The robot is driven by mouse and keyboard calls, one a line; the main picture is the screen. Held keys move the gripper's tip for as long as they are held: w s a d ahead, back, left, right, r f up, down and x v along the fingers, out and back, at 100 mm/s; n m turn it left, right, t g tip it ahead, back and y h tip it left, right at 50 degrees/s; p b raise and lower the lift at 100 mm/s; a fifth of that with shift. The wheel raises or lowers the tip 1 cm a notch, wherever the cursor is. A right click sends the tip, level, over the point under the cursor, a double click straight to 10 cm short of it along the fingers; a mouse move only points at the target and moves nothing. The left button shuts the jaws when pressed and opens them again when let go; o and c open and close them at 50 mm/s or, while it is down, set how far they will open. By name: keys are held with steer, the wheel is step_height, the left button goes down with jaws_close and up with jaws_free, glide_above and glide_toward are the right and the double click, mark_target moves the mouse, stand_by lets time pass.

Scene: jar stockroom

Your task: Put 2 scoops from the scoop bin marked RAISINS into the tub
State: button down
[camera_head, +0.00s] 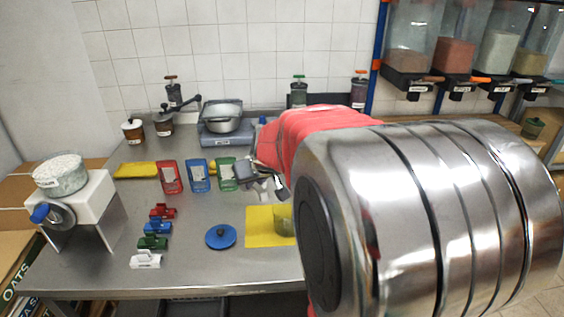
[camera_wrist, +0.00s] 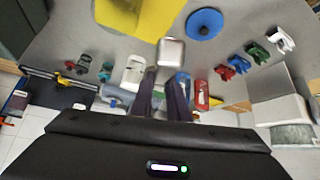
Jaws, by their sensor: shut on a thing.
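My gripper (camera_head: 262,177) is over the middle of the steel table. In the wrist view my gripper (camera_wrist: 162,95) is shut on a metal scoop (camera_wrist: 171,52), whose head sticks out past the fingers. I cannot tell whether the scoop holds anything. A clear, greenish tub (camera_head: 283,219) stands on a yellow mat (camera_head: 258,227), partly hidden by my arm. Red (camera_head: 171,177), blue (camera_head: 198,176) and green (camera_head: 227,174) bins stand in a row left of my gripper. Their labels are too small to read, so I cannot tell which bin is RAISINS.
A blue lid (camera_head: 220,236) lies left of the mat. A pan sits on a grey scale (camera_head: 222,136) behind the bins. Filled dispensers (camera_head: 455,45) hang at the right.

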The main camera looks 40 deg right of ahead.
steer(key=s+d+r, duration=0.5)
steer(key=d+r, duration=0.1)
steer(key=shift+d+r+m, duration=0.2)
steer(key=shift+r+m, duration=0.15)
steer(key=shift+m, duration=0.05)
steer(key=shift+f, duration=0.15)
steer(key=s+d+f+m+t+y, duration=0.1)
steer(key=s+f+m+t+y, duration=0.1)
steer(key=s+f, duration=0.3)
steer(key=shift+f+t+y, duration=0.6)
steer(key=shift+f+t, duration=0.1)
steer(key=shift+f, duration=0.65)
steer(key=shift+m+t+y, duration=0.6)
steer(key=shift+t+y, duration=0.2)
steer(key=shift+t, duration=0.1)
steer(key=shift+w+d+f, duration=0.15)
steer(key=shift+f, duration=0.9)
steer(key=shift+w+d+f, duration=0.1)
steer(key=shift+w+f, duration=0.05)
steer(key=shift+f, duration=0.85)
steer(key=shift+f, duration=0.1)
steer(key=shift+w+d+f+m+t+y, duration=0.15)
steer(key=shift+w+f+m+t+y, duration=0.15)
steer(key=shift+f+t+y, duration=0.15)
steer(key=shift+w+d+f+m+t+y, duration=0.15)
steer(key=shift+w+f+m+t+y, duration=0.15)
steer(key=shift+f, duration=0.25)
